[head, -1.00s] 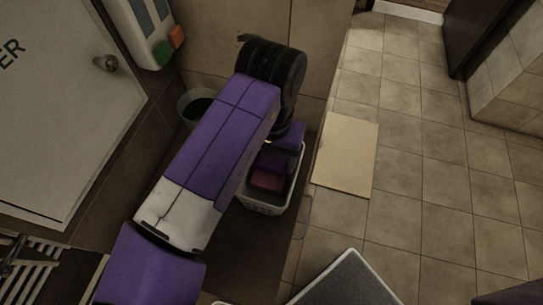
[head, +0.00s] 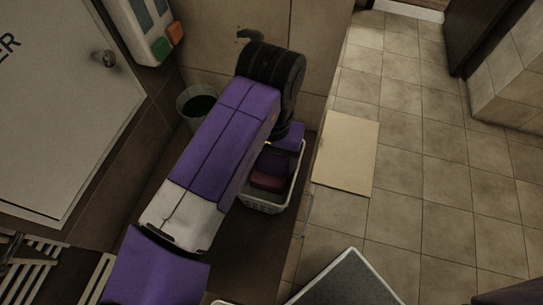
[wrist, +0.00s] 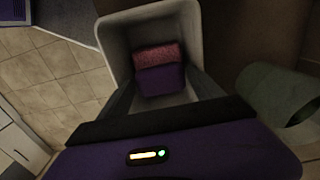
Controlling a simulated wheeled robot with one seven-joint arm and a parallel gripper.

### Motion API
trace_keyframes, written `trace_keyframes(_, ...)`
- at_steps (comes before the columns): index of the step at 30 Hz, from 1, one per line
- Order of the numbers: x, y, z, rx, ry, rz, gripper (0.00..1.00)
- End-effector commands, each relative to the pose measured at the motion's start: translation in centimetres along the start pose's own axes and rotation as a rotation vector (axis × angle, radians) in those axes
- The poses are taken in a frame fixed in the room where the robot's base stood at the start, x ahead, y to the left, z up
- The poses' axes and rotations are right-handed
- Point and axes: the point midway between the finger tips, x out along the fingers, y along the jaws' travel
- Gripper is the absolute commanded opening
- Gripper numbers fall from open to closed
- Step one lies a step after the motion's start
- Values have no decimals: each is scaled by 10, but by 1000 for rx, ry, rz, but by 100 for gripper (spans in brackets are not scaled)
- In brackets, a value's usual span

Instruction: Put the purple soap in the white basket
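The white basket (head: 262,204) stands on the dark counter below my forearm, and its rim also shows in the wrist view (wrist: 111,36). The purple soap (wrist: 161,80) is a small block inside the basket, next to a reddish, textured block (wrist: 158,54). My gripper (wrist: 161,75) points down into the basket. Its two grey fingers are spread wide, one on each side of the purple soap. The fingers look open, but their tips are dark, and any contact with the soap is hard to see. In the head view my arm hides part of the basket.
A grey-green round bin (head: 197,103) stands beside the basket near the wall; it shows at the right in the wrist view (wrist: 277,95). A beige board (head: 346,152) lies on the tiled floor right of the counter. A dark-topped, light-edged surface (head: 345,283) is at the front.

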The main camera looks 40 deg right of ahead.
Motion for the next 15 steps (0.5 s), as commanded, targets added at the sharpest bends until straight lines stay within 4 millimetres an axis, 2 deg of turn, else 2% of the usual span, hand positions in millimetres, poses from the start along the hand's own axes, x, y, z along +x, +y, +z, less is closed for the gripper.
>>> trace_keyframes(5,-4,0,0,1,0,-1,77)
trace_keyframes(9,-19,-1,0,2,2,-3,77)
trace_keyframes(15,-60,-1,-1,2,2,-4,77)
